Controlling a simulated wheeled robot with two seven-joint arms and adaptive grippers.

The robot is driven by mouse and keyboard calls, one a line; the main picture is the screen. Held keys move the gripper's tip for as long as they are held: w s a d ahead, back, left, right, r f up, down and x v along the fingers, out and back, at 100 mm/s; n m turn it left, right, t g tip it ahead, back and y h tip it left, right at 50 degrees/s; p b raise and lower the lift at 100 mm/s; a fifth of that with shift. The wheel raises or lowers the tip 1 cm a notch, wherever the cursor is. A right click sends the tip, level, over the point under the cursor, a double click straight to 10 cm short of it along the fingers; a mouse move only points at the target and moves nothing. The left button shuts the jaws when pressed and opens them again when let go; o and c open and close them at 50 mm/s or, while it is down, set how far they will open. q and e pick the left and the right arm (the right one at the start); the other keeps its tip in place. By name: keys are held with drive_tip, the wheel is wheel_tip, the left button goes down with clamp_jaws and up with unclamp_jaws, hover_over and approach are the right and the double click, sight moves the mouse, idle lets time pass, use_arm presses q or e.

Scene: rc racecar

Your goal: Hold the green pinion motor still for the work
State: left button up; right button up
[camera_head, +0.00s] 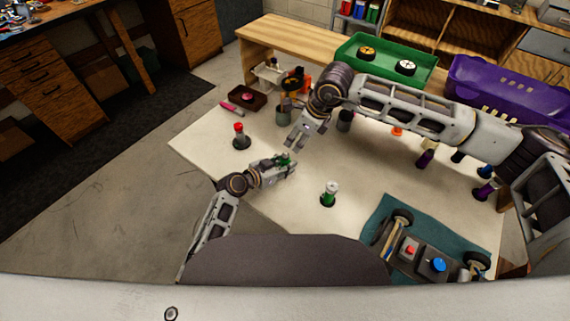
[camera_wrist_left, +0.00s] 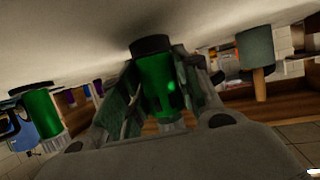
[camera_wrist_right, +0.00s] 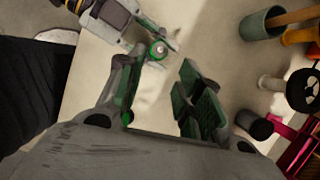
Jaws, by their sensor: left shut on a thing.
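The green pinion motor (camera_wrist_left: 155,85) is a green cylinder with a black end, between the fingers of my left gripper (camera_head: 288,161). My left gripper is shut on it over the white table; it shows small and green in the head view. In the right wrist view the motor (camera_wrist_right: 158,50) is seen from its end, with a light round centre. My right gripper (camera_head: 292,146) is just behind the motor in the head view. Its fingers are apart and empty in the right wrist view (camera_wrist_right: 160,95).
A second green cylinder with a white top (camera_head: 329,194) stands on the table. A red-topped piece (camera_head: 240,137) stands at left. The car chassis (camera_head: 425,255) lies on a teal mat (camera_head: 374,222). A green tray (camera_head: 425,83) holds two wheels at the back, beside a purple bin (camera_head: 520,92).

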sight(287, 154)
drive_tip(key=shift+o, duration=1.2)
drive_tip(key=shift+f, duration=0.1)
drive_tip(key=w+r+n+g, duration=0.1)
drive_tip(key=n, duration=0.1)
drive_tip(key=w+d+n+g, duration=0.1)
drive_tip(key=n, duration=0.2)
drive_tip(key=w+r+n, duration=0.1)
drive_tip(key=n, duration=0.2)
drive_tip(key=shift+d+r+g+y, duration=0.3)
drive_tip(key=shift+d+g, duration=0.1)
drive_tip(key=shift+x, duration=6)
